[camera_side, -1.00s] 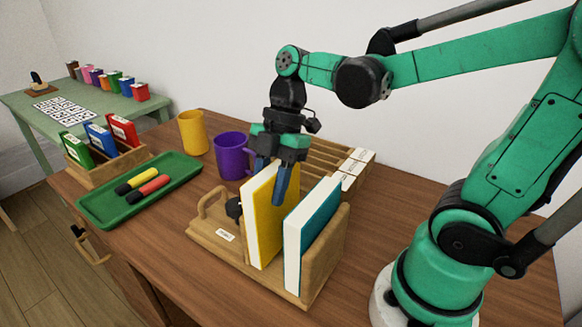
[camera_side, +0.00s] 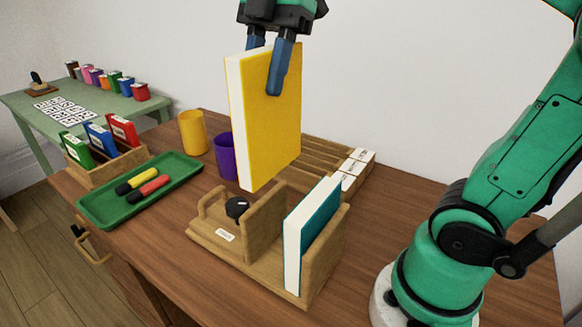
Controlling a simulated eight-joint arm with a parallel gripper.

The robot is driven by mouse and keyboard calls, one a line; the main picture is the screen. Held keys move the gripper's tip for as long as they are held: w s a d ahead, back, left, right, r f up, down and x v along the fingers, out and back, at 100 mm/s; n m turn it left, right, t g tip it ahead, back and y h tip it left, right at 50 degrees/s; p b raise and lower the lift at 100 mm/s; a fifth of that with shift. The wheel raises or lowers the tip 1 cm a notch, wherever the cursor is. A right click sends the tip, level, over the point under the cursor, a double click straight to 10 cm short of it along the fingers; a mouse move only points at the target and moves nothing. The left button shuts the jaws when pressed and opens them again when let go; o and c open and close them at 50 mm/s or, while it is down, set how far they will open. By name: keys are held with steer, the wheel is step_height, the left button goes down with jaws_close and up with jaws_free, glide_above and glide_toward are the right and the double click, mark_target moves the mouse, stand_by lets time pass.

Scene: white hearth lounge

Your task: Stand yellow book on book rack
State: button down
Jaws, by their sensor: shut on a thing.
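My gripper (camera_side: 268,70) is shut on the top edge of the yellow book (camera_side: 270,122). The book hangs upright above the wooden book rack (camera_side: 262,222), its white page edge facing left. Its bottom is clear of the rack and in the picture lies just over the rack's left divider. A teal book (camera_side: 318,232) stands in the rack near its right end wall. The bay between the divider and the teal book is empty. A black knob (camera_side: 237,207) and a small label sit on the rack's left part.
A purple mug (camera_side: 225,155), partly hidden by the yellow book, and a yellow cup (camera_side: 193,133) stand behind. A slotted wooden rack (camera_side: 325,160) lies behind the book. A green tray (camera_side: 105,207) with two markers is at left. Bare table lies in front.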

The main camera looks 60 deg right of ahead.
step_height(320, 180, up, 2)
steer(key=shift+r, duration=0.15)
glide_above(280, 170)
step_height(280, 170, down, 5)
steer(key=shift+w+a+f, duration=0.1)
steer(key=shift+a+f, duration=0.05)
steer(key=shift+f, duration=2.15)
steer(key=shift+a+f, duration=0.1)
steer(key=shift+f, duration=2.15)
steer(key=shift+w+a+f, duration=0.1)
steer(key=shift+a+f, duration=0.05)
steer(key=shift+f, duration=2.55)
steer(key=shift+c, duration=2.4)
jaws_free()
steer(key=shift+v, duration=2.85)
steer(key=shift+f, duration=0.15)
